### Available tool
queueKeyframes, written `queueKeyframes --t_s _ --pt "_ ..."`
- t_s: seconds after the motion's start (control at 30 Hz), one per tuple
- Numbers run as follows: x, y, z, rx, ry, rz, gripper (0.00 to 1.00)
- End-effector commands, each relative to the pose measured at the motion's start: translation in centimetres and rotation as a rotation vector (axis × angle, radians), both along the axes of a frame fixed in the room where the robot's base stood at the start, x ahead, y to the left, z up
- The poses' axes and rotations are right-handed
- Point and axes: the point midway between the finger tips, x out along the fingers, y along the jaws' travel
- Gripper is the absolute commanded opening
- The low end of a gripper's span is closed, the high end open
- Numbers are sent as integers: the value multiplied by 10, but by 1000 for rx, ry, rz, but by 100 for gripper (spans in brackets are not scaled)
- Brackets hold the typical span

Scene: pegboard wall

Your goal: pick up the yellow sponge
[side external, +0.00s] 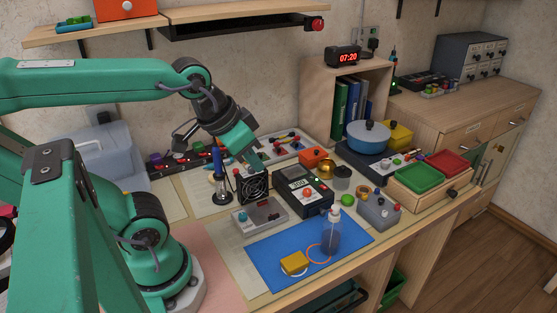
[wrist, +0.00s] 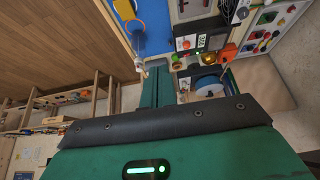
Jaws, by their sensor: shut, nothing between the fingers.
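The yellow sponge (side external: 295,263) lies on the blue mat (side external: 272,246) near the front edge of the bench. Its near side rests beside a pale rim or band that is too small to make out. My gripper (side external: 257,160) is shut and empty, held above the back of the bench near the black fan box, well behind and left of the sponge. In the wrist view my gripper (wrist: 155,78) points over the bench, and part of the blue mat (wrist: 155,14) shows at the top.
A clear bottle (side external: 331,234) stands on the mat, right of the sponge, beside an orange ring (side external: 313,255). A grey box (side external: 259,216), a black meter (side external: 303,191) and a fan box (side external: 252,187) stand behind the mat. The mat's left part is clear.

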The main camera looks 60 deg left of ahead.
Motion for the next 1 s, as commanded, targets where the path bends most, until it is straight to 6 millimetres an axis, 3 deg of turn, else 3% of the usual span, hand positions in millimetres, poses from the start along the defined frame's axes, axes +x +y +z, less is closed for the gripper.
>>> queueKeyframes --t_s 0.27,0.6,1.0 --pt "0 0 0 0 0 0 0" --pt "0 0 0 0 0 0 62" --pt "2 -1 -2 -2 8 -1 62"
